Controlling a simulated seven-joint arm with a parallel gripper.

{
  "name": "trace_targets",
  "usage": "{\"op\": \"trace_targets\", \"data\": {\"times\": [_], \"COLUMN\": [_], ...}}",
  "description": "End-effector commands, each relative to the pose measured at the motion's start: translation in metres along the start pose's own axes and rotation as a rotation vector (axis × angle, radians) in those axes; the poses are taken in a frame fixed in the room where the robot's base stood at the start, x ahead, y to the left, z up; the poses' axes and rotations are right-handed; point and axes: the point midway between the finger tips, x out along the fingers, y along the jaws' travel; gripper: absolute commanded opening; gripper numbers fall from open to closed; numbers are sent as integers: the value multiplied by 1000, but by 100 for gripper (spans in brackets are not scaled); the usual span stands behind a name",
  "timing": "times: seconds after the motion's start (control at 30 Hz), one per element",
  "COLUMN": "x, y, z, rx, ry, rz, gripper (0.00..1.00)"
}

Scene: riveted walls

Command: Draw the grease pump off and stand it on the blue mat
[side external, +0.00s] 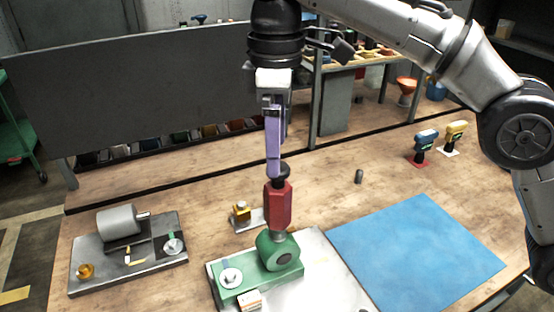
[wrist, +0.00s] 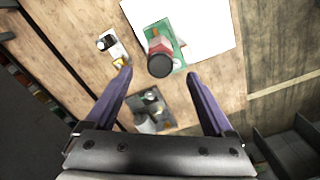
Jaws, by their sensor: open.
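The grease pump (side external: 278,205) is a red faceted body with a black cap. It stands upright on a green housing (side external: 255,286) with a rounded top. In the wrist view the pump (wrist: 153,47) shows its black cap between and slightly beyond my fingertips. My gripper (side external: 273,174) points down just above the pump; its purple fingers overlap in the side view. In the wrist view my gripper (wrist: 160,75) is open, with nothing held. I cannot tell whether a finger touches the cap. The blue mat (side external: 415,250) lies flat and empty to the right.
A white board (side external: 325,262) lies under the green housing. A grey motor unit on a plate (side external: 88,272) stands left. A small brass fitting (side external: 241,211) is behind the pump. Two small tools, blue (side external: 426,140) and yellow (side external: 455,133), stand beyond the mat. A dark panel (side external: 150,95) is behind.

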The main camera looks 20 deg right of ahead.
Motion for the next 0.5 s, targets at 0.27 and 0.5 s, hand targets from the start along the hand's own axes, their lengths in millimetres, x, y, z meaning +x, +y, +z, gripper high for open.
{"op": "trace_targets", "data": {"times": [0.27,0.5], "x": [24,38], "y": [0,0], "z": [1,1], "rx": [1,2], "ry": [-2,0], "rz": [-1,0], "gripper": [88,88]}}
